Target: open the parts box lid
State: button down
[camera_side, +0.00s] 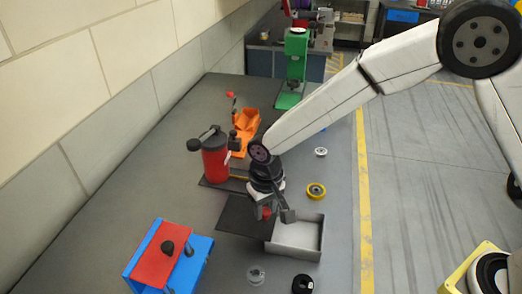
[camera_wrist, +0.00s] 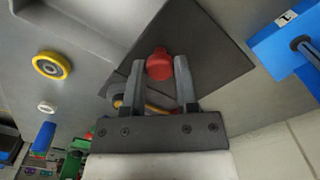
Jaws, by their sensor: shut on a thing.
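The parts box (camera_side: 312,250) is a grey open-topped tray on the table in the side view, and its pale inside shows. The dark, flat square lid (camera_side: 236,213) is to the left of the box, off most of its opening. The lid also shows in the wrist view (camera_wrist: 215,50). My gripper (camera_side: 266,211) is above the lid, near the box's left edge. In the wrist view my gripper (camera_wrist: 159,75) is shut on the lid's red knob (camera_wrist: 159,62), one finger on each side. I cannot tell whether the lid rests on the table or hangs just above it.
A blue and red stand (camera_side: 160,254) is at the front left. A red cylinder device (camera_side: 215,158) is behind the lid, with an orange holder (camera_side: 246,124) beyond. A yellow-rimmed wheel (camera_side: 316,190) lies behind the box. A black ring (camera_side: 302,284) and a clear one (camera_side: 256,275) lie in front.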

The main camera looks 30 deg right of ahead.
jog(key=shift+w+a, duration=0.1)
jog(key=shift+c, duration=1.8)
grip_release()
jog(key=shift+r, duration=0.1)
jog(key=shift+r, duration=3.85)
jog(key=shift+d, duration=0.6)
jog(key=s+d+f+t, duration=0.1)
jog(key=s+d, duration=0.5)
jog(key=d, duration=0.4)
jog(key=s+d+f+t, duration=0.1)
jog(key=s+d, duration=0.6)
jog(key=d, duration=0.4)
jog(key=shift+t, duration=0.3)
